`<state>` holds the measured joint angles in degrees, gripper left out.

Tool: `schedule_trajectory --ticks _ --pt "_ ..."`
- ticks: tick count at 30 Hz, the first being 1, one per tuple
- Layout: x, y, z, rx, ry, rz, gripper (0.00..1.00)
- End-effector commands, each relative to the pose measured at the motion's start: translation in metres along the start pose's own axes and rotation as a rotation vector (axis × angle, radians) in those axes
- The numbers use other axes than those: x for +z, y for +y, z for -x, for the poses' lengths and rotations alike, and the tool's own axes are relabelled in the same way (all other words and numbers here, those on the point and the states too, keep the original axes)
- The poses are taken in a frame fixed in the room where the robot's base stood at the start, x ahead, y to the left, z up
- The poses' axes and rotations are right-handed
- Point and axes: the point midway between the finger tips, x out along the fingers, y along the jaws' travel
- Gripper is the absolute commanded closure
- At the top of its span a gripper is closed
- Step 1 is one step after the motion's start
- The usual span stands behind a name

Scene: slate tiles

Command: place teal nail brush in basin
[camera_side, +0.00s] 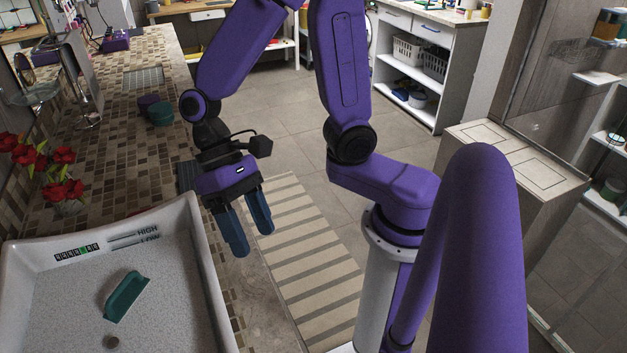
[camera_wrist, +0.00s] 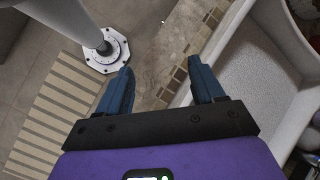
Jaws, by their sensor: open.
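The teal nail brush (camera_side: 126,296) lies inside the white basin (camera_side: 210,290), on its speckled grey floor near the drain hole. Nothing touches the brush but the basin. My gripper (camera_side: 254,243) is open and empty, with its blue fingers pointing down, to the right of the basin and outside its wall. In the wrist view my gripper (camera_wrist: 161,78) has its fingers apart over the counter edge with nothing between them. The basin (camera_wrist: 262,75) shows at the right of that view; the brush does not show there.
A vase with red flowers (camera_side: 62,188) stands behind the basin. A teal round container (camera_side: 160,113) and a dark purple one (camera_side: 148,102) stand farther back on the mosaic counter (camera_side: 120,165). A striped mat (camera_side: 310,265) lies on the floor to the right.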

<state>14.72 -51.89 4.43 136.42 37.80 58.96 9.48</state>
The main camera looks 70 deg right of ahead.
Motion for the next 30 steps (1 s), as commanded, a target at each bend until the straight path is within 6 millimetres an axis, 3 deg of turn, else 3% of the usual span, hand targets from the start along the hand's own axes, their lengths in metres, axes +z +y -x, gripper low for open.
schedule_trajectory --ticks 6,15,22,30 --pt "0.028 0.041 0.003 0.174 0.08 0.3 0.33" --pt "0.057 0.086 0.012 0.392 0.196 0.715 0.33" --pt "0.072 0.103 0.019 0.51 0.271 0.96 0.33" --pt "0.076 0.107 0.021 0.549 0.297 1.043 0.33"
